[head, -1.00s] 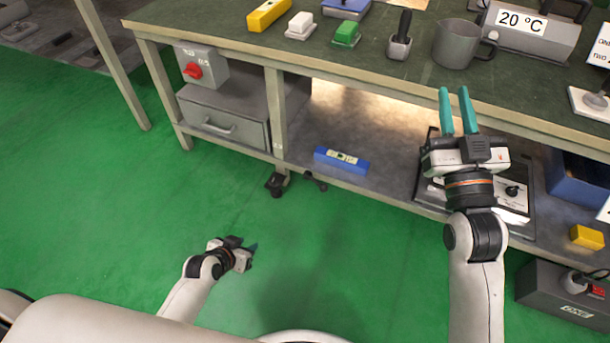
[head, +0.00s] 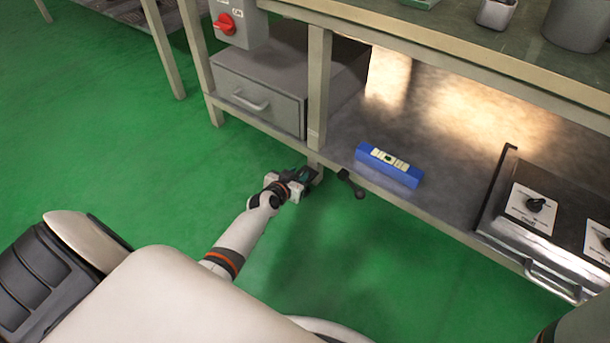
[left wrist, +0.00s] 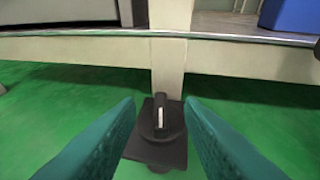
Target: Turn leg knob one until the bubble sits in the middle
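The leg knob (left wrist: 160,122), a black round piece with a raised grip on a dark block, sits at the foot of a bench leg in the left wrist view. In the head view my gripper mostly hides it. My left gripper (head: 306,176) is open; its teal fingers stand on either side of the knob in the left wrist view, with gaps visible. A blue spirit level (head: 390,166) lies on the lower shelf; its pale window has a dark mark near the middle, but the bubble is too small to tell. My right gripper is out of view.
A grey drawer unit (head: 258,95) with a red switch (head: 226,23) above stands at the left. A hotplate panel (head: 530,212) is at the right. The green floor ahead is clear.

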